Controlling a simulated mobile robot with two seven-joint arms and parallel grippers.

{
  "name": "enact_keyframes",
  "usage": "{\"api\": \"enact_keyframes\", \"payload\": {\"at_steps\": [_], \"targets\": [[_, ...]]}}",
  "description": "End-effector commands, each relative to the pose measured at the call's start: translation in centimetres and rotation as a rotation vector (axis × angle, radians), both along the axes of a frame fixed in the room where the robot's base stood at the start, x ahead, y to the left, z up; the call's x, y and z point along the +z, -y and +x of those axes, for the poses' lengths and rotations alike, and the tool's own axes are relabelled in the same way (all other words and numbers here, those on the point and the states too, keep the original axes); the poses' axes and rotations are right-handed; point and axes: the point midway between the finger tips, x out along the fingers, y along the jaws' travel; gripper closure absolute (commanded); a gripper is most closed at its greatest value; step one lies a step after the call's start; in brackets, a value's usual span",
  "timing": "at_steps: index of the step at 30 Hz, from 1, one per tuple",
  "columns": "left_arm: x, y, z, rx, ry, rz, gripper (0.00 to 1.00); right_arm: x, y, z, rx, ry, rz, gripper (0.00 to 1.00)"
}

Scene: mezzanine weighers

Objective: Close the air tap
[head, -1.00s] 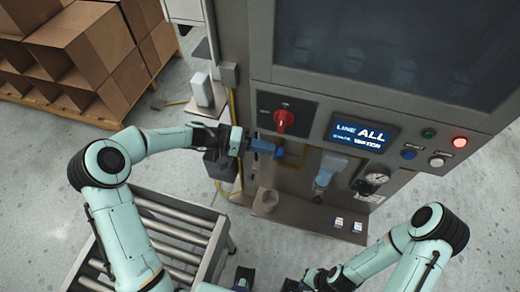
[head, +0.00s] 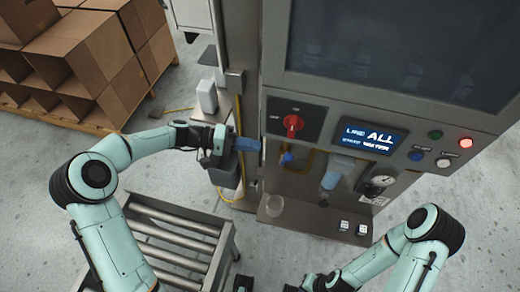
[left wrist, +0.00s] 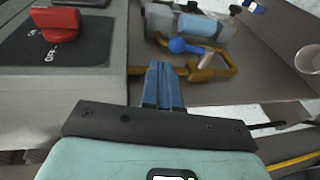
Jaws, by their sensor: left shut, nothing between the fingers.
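The air tap (head: 286,158) has a small blue handle on a yellow pipe, under the control panel's overhang. In the left wrist view its blue handle (left wrist: 180,45) shows a round end with a short bar running right, just beyond my fingertips. I cannot tell from this how far the tap is turned. My left gripper (head: 259,145) is shut and empty, its blue fingers pointing at the tap from the left with a gap between. The same fingers (left wrist: 161,66) show in the left wrist view. My right gripper is at the bottom edge of the head view, its fingers not clear.
A red rotary switch (head: 293,123) sits on the panel above the tap, beside a display (head: 370,137). A roller conveyor (head: 170,240) stands below my left arm.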

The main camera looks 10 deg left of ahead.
Motion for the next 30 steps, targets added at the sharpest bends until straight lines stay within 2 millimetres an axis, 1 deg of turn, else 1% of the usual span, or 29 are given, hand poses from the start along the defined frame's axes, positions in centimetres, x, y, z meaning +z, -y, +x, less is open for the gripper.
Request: {"api": "enact_keyframes", "payload": {"at_steps": [1, 3, 6, 9, 14, 26, 30], "targets": [[0.5, -1.1, -0.2, 0.001, 0.003, 0.001, 1.00, -0.2, 0.1, -0.1, -0.001, -0.001, -0.001, 1.00], [1.2, -2.4, -0.4, 0.001, 0.001, 0.000, 1.00, -0.3, 0.1, -0.1, -0.001, -0.002, -0.001, 1.00], [2.0, -4.0, -0.7, 0.001, 0.001, 0.000, 1.00, -0.4, 0.1, -0.1, -0.002, -0.002, -0.002, 1.00], [2.6, -5.1, -0.9, -0.001, 0.000, -0.001, 1.00, -0.4, 0.1, -0.2, -0.002, -0.002, -0.002, 1.00], [3.1, -5.9, -1.1, -0.002, 0.001, -0.002, 1.00, -0.4, 0.1, -0.2, -0.001, -0.002, -0.001, 1.00], [3.0, -6.2, -1.2, -0.001, -0.002, -0.003, 1.00, -0.4, 0.1, -0.2, -0.001, -0.002, -0.001, 1.00], [2.1, -7.6, -1.8, 0.014, -0.011, -0.011, 1.00, -0.4, 0.1, -0.2, -0.001, -0.002, -0.001, 1.00]]}}
